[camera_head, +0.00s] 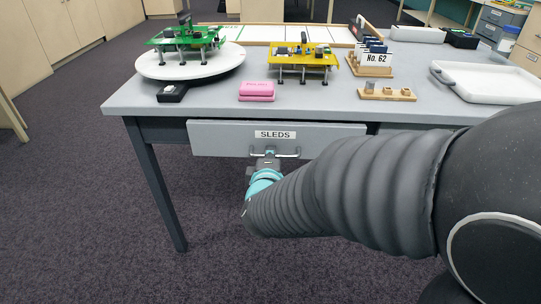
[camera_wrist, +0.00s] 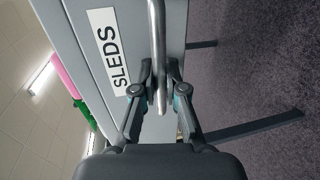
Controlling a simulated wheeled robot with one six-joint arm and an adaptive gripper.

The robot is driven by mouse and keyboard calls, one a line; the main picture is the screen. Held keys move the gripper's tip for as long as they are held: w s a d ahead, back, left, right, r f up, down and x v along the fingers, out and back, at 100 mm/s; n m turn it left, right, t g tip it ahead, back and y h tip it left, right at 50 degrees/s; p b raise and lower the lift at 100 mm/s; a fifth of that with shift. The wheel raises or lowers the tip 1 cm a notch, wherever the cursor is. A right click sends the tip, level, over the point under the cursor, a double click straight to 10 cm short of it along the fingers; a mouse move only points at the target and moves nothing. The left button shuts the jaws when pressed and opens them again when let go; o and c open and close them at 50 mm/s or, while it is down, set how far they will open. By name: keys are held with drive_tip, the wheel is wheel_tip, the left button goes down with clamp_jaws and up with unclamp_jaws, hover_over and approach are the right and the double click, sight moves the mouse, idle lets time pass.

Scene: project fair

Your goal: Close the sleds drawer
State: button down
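The sleds drawer (camera_head: 225,139) is a grey front under the tabletop with a white "SLEDS" label (camera_head: 275,134) and a metal bar handle (camera_head: 288,154). Its front stands slightly proud of the dark frame beside it; how far out it is cannot be judged exactly. In the wrist view the drawer front (camera_wrist: 85,55) and label (camera_wrist: 108,50) appear turned sideways. The handle bar (camera_wrist: 158,35) runs between the two fingertips of my gripper (camera_wrist: 160,75), which close around it.
The grey table (camera_head: 210,98) holds a white turntable (camera_head: 190,68) with a green model, a yellow model (camera_head: 303,56), pink blocks (camera_head: 257,91), a card holder (camera_head: 372,63) and a white tray (camera_head: 490,82). A table leg (camera_head: 158,185) stands left of the drawer. The carpet in front is clear.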

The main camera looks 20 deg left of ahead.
drive_tip(key=x, duration=0.1)
drive_tip(key=p+x, duration=0.1)
drive_tip(key=x, duration=0.1)
drive_tip(key=shift+w+r, duration=0.35)
drive_tip(key=shift+w+a+r, duration=0.1)
drive_tip(key=shift+w+a, duration=0.05)
drive_tip(key=shift+a, duration=0.05)
drive_tip(key=c, duration=1.2)
unclamp_jaws()
drive_tip(key=shift+w, duration=0.1)
drive_tip(key=v, duration=1.2)
